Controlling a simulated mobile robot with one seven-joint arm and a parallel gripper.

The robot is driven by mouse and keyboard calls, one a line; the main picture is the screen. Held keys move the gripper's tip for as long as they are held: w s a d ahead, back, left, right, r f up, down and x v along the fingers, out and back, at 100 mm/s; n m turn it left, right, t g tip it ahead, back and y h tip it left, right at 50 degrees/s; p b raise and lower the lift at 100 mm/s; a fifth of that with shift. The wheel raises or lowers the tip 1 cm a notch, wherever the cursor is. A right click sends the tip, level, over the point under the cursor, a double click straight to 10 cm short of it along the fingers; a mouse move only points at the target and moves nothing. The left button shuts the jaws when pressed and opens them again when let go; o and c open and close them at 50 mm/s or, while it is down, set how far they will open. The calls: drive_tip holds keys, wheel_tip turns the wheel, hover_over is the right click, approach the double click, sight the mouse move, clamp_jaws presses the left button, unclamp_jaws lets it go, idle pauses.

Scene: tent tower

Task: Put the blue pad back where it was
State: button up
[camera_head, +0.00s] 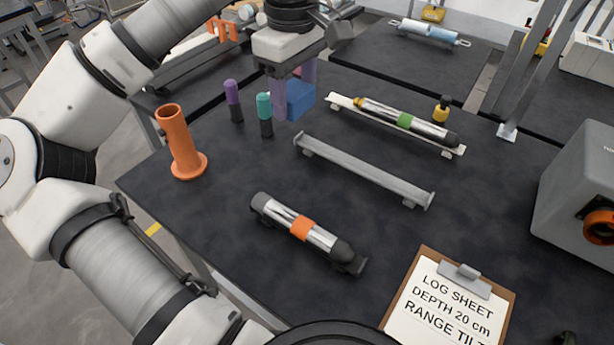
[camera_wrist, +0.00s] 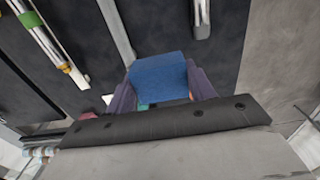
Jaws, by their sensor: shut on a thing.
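The blue pad (camera_head: 302,97) is a plain blue block at the far-left part of the dark table. My gripper (camera_head: 293,98) points down and is shut on it, with a purple-grey finger on either side. In the wrist view the blue pad (camera_wrist: 160,76) sits between the two fingertips (camera_wrist: 162,88). Whether its underside touches the table or hangs just above cannot be told. No marked place for the pad can be made out.
Teal-topped (camera_head: 265,108) and purple-topped (camera_head: 233,98) pegs stand just left of the pad. An orange tube (camera_head: 182,145) stands further left. An empty grey rail (camera_head: 365,170), a green-banded cylinder (camera_head: 404,120) on a rail, and an orange-banded cylinder (camera_head: 302,228) lie rightward and nearer.

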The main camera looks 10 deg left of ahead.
sight(298, 185)
wheel_tip(298, 185, down, 18)
drive_tip(key=p, duration=0.3)
drive_tip(key=shift+f, duration=0.3)
drive_tip(key=shift+f+b, duration=0.2)
drive_tip(key=shift+b, duration=0.15)
drive_tip(key=o, duration=0.9)
drive_tip(key=shift+r, duration=0.1)
wheel_tip(298, 185, up, 12)
drive_tip(key=shift+r+b, duration=0.15)
drive_tip(key=shift+b, duration=1)
